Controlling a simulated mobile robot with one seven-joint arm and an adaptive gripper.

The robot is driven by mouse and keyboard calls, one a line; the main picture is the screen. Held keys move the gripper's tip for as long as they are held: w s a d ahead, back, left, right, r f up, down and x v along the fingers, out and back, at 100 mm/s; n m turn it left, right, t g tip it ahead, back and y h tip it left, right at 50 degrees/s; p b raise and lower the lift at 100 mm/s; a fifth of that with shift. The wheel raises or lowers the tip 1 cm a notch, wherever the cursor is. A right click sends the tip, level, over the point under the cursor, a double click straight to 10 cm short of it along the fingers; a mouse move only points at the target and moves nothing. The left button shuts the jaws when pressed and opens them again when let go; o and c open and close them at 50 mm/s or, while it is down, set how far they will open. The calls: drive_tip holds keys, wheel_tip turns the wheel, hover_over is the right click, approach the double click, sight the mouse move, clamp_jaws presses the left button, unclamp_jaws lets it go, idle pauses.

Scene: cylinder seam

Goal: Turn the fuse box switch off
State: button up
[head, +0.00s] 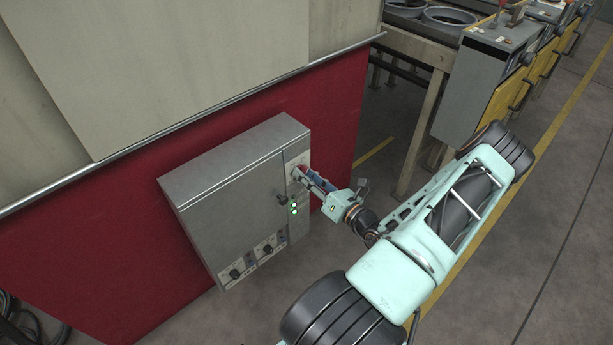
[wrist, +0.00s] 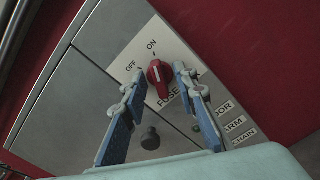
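The grey fuse box (head: 235,195) is mounted on a red wall. Its red rotary switch (wrist: 160,78) sits on a white plate (wrist: 180,57) marked ON and OFF in the wrist view. The switch's pale mark appears to point towards ON. My gripper (wrist: 157,80) is open, with one blue finger on each side of the switch. I cannot tell whether either fingertip touches it. In the head view my gripper (head: 314,182) is at the upper right of the box front and hides most of the switch.
A black knob (wrist: 150,139) stands out from the box below the switch. Green lights (head: 293,208) and lower dials (head: 267,249) are also on the box. A work table (head: 418,47) and grey control cabinets (head: 480,80) stand to the right. The floor beside the box is clear.

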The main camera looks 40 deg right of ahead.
clamp_jaws()
drive_tip(key=shift+n, duration=0.4)
drive_tip(key=n+p, duration=0.3)
drive_tip(key=n, duration=0.8)
drive_tip(key=shift+s, duration=0.1)
idle(0.5)
unclamp_jaws()
